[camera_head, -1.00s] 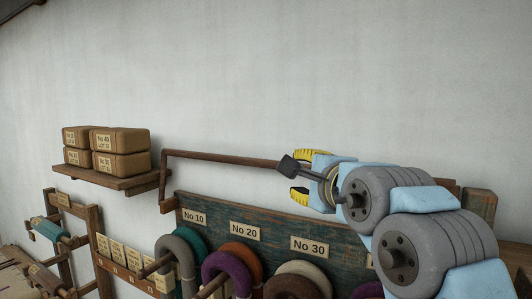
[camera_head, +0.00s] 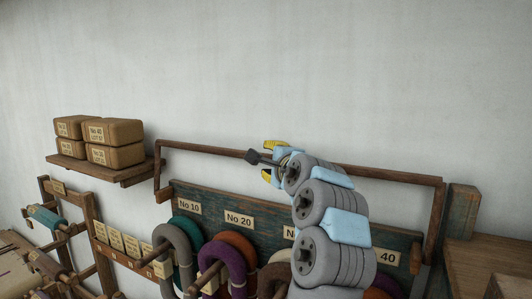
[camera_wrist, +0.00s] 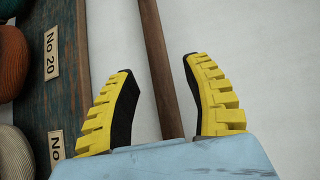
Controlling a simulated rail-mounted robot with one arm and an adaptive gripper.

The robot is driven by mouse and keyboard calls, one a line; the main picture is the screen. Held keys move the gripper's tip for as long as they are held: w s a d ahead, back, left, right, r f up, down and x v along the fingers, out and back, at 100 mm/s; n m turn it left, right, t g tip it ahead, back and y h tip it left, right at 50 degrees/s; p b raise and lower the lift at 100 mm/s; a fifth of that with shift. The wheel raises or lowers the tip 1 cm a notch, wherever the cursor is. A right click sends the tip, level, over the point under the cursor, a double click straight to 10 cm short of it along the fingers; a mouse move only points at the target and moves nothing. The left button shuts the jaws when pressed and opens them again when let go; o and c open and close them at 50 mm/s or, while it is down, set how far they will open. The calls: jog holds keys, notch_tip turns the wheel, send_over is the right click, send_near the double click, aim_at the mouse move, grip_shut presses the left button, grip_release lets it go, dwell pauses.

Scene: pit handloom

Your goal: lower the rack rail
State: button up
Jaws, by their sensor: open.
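The rack rail (camera_head: 205,147) is a long dark wooden bar with a downturned arm at each end, standing raised above the blue-green rack board (camera_head: 330,222). My gripper (camera_head: 266,160) is at the rail left of its middle, with its yellow fingers above and below it. In the wrist view the rail (camera_wrist: 155,40) runs between the two yellow, black-padded fingers (camera_wrist: 157,64), with a gap on each side. The gripper is open. My arm hides a short part of the rail and part of the board.
A shelf (camera_head: 105,170) at the left carries several brown packages (camera_head: 110,132). A wooden post (camera_head: 460,215) stands at the right. The wall above is clear.

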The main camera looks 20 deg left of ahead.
jog(key=shift+p+x, duration=0.4)
jog(key=shift+x, duration=1.25)
jog(key=shift+f, duration=0.1)
grip_shut()
